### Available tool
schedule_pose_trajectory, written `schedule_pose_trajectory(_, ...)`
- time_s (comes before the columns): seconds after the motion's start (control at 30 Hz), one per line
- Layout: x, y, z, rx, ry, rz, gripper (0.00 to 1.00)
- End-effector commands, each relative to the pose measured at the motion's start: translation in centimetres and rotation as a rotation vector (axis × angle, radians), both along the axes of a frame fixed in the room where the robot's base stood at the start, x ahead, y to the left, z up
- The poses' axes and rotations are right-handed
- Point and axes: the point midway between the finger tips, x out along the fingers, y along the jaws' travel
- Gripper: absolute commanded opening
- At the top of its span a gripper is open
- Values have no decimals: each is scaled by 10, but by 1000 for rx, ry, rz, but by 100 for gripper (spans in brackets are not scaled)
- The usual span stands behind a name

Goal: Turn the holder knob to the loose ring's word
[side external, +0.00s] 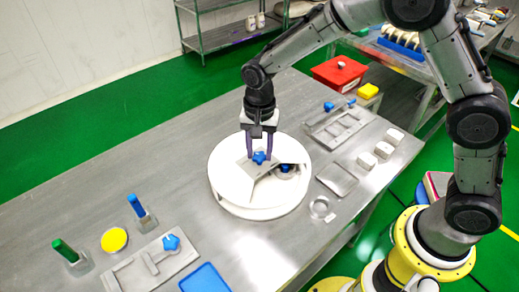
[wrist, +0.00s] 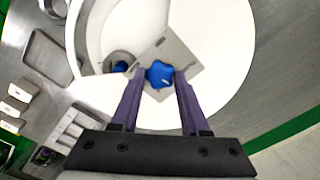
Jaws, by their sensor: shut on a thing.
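The holder knob (wrist: 159,74) is a blue star-shaped knob on a grey plate, with a small white mark on its face. It also shows in the side external view (side external: 259,157). My gripper (wrist: 156,78) reaches down over the white round machine table (side external: 225,186) and is shut on this knob, with a purple finger on each side. A second blue part (side external: 285,170) sits under the plate's edge, beside a grey round piece. A loose grey ring (side external: 321,207) lies on the steel table to the right of the machine. No word is readable on the plate or ring.
A steel tray (side external: 337,179) and several white-topped blocks (side external: 367,160) lie right of the machine. Fixtures with blue knobs stand front left (side external: 150,262) and back right (side external: 338,122). A blue tray (side external: 204,279), yellow disc (side external: 114,240) and upright green and blue handles are at front left.

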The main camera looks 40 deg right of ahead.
Motion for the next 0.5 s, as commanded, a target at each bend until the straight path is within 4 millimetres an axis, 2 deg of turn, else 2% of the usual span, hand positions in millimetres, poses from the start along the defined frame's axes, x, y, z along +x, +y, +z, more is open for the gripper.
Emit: schedule_pose_trajectory(0.5,1,0,2,1,-4,-259,0)
